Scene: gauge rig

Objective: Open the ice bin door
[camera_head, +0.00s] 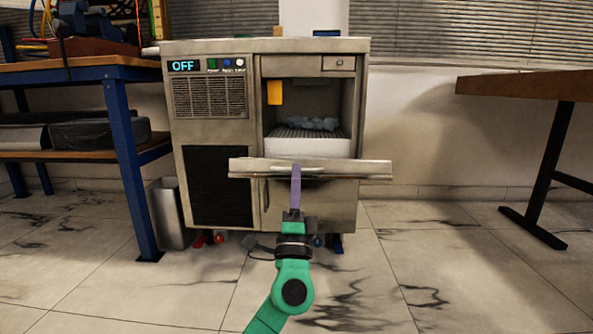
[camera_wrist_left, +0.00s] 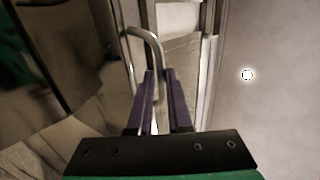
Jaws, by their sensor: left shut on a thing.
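The ice machine (camera_head: 210,60) stands ahead against the wall, with a display reading OFF. Its ice bin door (camera_head: 370,168) is swung down and out from the opening, and I see it nearly edge-on as a flat metal panel. Bluish ice (camera_head: 312,123) shows inside the open bin. My left gripper (camera_head: 296,170), with purple fingers, is shut on the door's metal bar handle (camera_head: 262,168). In the left wrist view the curved handle (camera_wrist_left: 150,42) runs down between the fingers of the gripper (camera_wrist_left: 161,76). My right gripper is not in view.
An orange scoop-like piece (camera_head: 274,92) hangs inside the bin. A blue-legged workbench (camera_head: 125,150) and a grey waste bin (camera_head: 168,212) stand to the left. A brown table (camera_head: 525,85) stands at the right. The tiled floor in front is mostly clear.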

